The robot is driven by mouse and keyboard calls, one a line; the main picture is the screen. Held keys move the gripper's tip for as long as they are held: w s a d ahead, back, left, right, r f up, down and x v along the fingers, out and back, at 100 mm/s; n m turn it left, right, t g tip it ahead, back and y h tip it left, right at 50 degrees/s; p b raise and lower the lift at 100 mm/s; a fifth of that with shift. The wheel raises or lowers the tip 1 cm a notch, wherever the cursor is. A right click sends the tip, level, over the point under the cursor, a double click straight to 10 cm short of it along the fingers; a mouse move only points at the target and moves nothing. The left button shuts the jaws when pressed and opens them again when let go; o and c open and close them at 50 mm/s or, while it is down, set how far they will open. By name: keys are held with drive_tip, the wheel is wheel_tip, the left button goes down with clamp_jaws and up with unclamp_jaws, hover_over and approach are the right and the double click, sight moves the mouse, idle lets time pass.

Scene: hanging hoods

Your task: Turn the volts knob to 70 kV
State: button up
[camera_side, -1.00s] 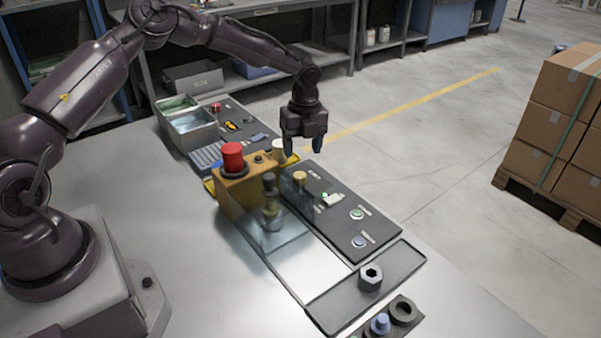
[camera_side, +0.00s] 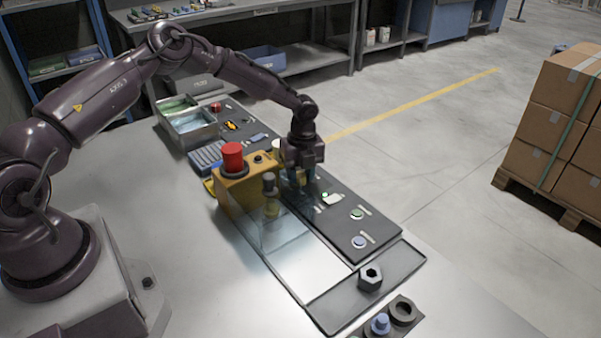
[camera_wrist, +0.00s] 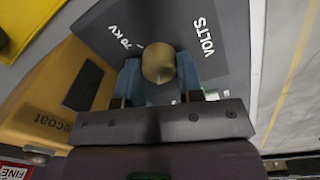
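The volts knob (camera_wrist: 157,67) is a round brass knob on a dark panel (camera_wrist: 112,18), between the blue fingertips of my gripper (camera_wrist: 160,78) in the wrist view. The fingers flank it closely; I cannot tell whether they press on it. The panel carries the words VOLTS (camera_wrist: 204,37) to the upper right and 70 kV (camera_wrist: 119,36) with a white tick to the upper left. The knob's pointer direction is not clear. In the side view my gripper (camera_side: 300,190) is low over the dark panel (camera_side: 345,218), and its fingers hide the knob.
A yellow box with a red button (camera_side: 232,156) stands close on the left of my gripper. A clear shield (camera_side: 270,237) stands in front. A hex nut (camera_side: 370,278) sits on a tray at the near right. Bins (camera_side: 190,122) stand at the back.

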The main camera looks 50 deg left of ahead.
drive_tip(key=shift+c, duration=0.5)
drive_tip(key=shift+m, duration=0.3)
drive_tip(key=m, duration=0.4)
drive_tip(key=shift+m, duration=0.3)
drive_tip(key=m, duration=0.6)
drive_tip(key=shift+s, duration=0.15)
drive_tip(key=m, duration=0.5)
drive_tip(key=shift+a+m+t, duration=0.1)
drive_tip(key=shift+m+t, duration=0.3)
drive_tip(key=m, duration=0.5)
drive_tip(key=shift+a, duration=0.1)
drive_tip(key=shift+m, duration=0.3)
